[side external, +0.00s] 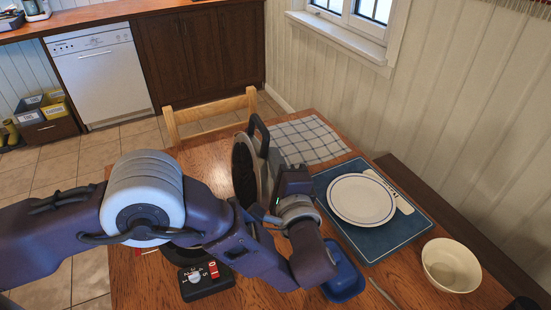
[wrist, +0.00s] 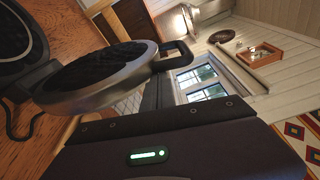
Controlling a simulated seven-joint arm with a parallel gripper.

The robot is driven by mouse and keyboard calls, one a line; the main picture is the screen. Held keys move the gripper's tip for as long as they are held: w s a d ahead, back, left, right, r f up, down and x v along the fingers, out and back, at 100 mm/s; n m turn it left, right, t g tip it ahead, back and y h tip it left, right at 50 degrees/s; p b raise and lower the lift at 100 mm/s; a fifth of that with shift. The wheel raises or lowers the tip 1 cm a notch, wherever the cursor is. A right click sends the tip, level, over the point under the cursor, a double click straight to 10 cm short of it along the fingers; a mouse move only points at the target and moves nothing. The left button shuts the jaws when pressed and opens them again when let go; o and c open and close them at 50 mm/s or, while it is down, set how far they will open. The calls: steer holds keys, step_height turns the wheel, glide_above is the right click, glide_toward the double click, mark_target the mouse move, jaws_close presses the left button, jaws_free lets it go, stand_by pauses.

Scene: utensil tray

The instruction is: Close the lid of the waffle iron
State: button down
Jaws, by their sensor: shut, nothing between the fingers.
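The waffle iron stands on the wooden table with its round dark lid (side external: 244,170) raised, close to upright. A black loop handle (side external: 261,132) sits at the lid's top. Its base (side external: 207,284), with a red switch and a dial, is partly hidden by my arm. In the wrist view the lid (wrist: 95,78) is large and tilted, with its handle (wrist: 178,54) to the right and part of the base (wrist: 15,40) at the left edge. My gripper (side external: 274,168) is shut and empty beside the lid's outer right side. Its fingers (wrist: 158,92) show near the lid's edge; contact is unclear.
A white plate (side external: 361,199) lies on a blue placemat (side external: 400,235) at right. A cream bowl (side external: 450,265) and a blue dish (side external: 345,279) are nearer the front. A checkered cloth (side external: 308,140) and a chair (side external: 210,113) are behind.

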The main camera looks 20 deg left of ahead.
steer(key=s+a+n+y, duration=0.1)
steer(key=s+a+n, duration=0.8)
steer(key=s+a, duration=0.35)
steer(key=s+a+f+n+y, duration=0.1)
steer(key=s+a+f+n, duration=0.2)
steer(key=f, duration=0.4)
steer(key=s+a+f+n+y, duration=0.1)
steer(key=s+a+f+n, duration=0.2)
steer(key=a+f+n, duration=0.2)
steer(key=shift+a+f+n, duration=0.25)
steer(key=shift+f+n, duration=0.7)
steer(key=shift+n, duration=0.75)
steer(key=shift+s, duration=0.1)
